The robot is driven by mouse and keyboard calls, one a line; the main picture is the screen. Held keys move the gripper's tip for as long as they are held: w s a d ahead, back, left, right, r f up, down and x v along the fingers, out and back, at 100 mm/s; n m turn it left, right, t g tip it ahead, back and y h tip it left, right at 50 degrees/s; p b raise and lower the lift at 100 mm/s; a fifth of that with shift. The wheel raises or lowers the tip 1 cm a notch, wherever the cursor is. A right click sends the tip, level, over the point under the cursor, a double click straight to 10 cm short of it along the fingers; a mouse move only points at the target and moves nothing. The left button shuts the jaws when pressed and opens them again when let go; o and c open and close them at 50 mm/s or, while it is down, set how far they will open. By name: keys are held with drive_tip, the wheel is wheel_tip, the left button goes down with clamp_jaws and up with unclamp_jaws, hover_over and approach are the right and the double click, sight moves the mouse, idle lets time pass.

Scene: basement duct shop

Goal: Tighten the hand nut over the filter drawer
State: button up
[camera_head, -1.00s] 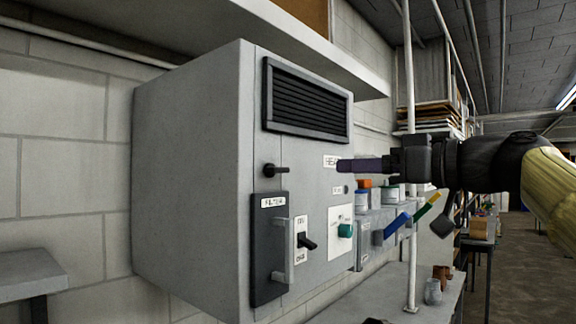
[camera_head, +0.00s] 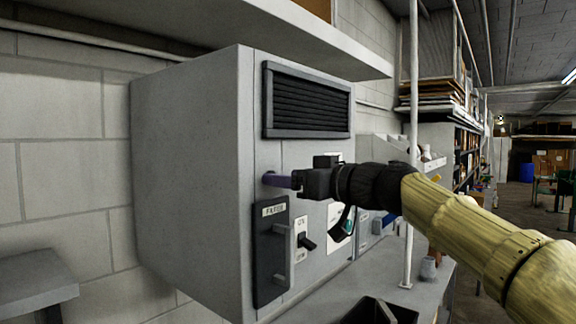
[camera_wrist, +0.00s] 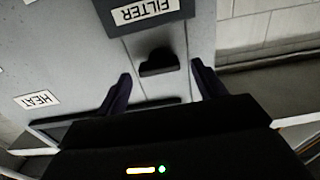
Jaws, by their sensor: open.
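The hand nut (camera_wrist: 158,63) is a dark wing-shaped piece on the grey cabinet face, beside the FILTER label. In the wrist view it lies between the fingertips of my open gripper (camera_wrist: 163,80), slightly beyond them; I cannot tell whether they touch it. The filter drawer (camera_head: 266,248) is a dark upright panel with a grey handle, low on the cabinet front. Its dark edge also shows at the top of the wrist view (camera_wrist: 112,20). In the head view my gripper (camera_head: 268,179) is just above the drawer, its fingers hiding the nut.
The grey cabinet (camera_head: 190,170) has a louvred vent (camera_head: 306,101) above my gripper and a black-levered switch (camera_head: 305,241) right of the drawer. A white vertical pipe (camera_head: 411,130) stands right, near my arm. A shelf (camera_head: 250,35) runs overhead.

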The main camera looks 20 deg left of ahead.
drive_tip(key=shift+w+a, duration=0.1)
drive_tip(key=shift+a, duration=0.2)
drive_tip(key=c, duration=1)
